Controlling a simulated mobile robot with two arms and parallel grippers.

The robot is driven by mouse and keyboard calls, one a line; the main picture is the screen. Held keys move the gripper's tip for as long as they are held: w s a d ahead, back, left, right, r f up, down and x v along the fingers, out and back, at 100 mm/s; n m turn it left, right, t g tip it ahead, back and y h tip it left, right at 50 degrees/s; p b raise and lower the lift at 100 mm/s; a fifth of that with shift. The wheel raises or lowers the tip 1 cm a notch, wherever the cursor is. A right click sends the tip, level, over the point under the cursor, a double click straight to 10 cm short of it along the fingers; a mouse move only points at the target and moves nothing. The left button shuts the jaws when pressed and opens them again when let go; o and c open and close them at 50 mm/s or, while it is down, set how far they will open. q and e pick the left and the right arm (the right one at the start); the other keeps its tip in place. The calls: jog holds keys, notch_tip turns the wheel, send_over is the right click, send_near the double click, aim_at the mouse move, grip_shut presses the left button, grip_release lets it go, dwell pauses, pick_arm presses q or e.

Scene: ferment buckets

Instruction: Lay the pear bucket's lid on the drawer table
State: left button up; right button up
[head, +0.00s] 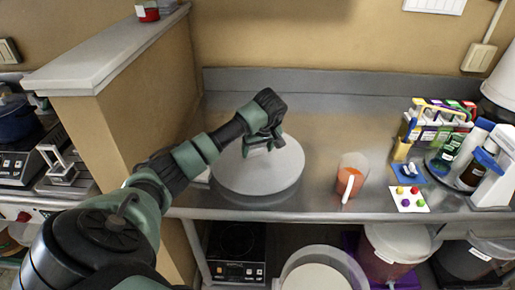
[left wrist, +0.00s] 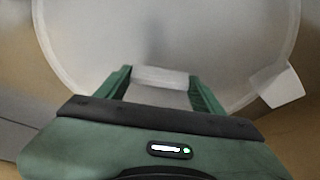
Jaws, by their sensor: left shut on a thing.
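A large round pale lid (head: 262,178) is at the front left of the steel table (head: 315,150). My left gripper (head: 265,140) reaches over it and is shut on its small light handle (left wrist: 160,78), which sits between the green fingers in the left wrist view. The lid's broad face (left wrist: 170,30) and rim fill the top of that view, with a pale tab at the right. I cannot tell whether the lid touches the table. No label naming pear is readable. My right gripper is not in view.
A jug of orange liquid (head: 351,175) stands right of the lid. A card with coloured dots (head: 409,199), bottles and a rack (head: 440,125) fill the table's right. An open bucket (head: 345,262) and a reddish bucket (head: 388,262) stand below. A partition (head: 140,110) rises at left.

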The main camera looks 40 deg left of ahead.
pick_arm(q)
jog(key=shift+a+f, duration=0.1)
jog(key=shift+f, duration=0.15)
jog(key=o, duration=1.7)
jog(key=shift+r, duration=0.1)
jog(key=shift+r, duration=0.3)
jog(key=b+v, duration=0.1)
jog(key=v, duration=1.1)
jog(key=shift+d, duration=0.2)
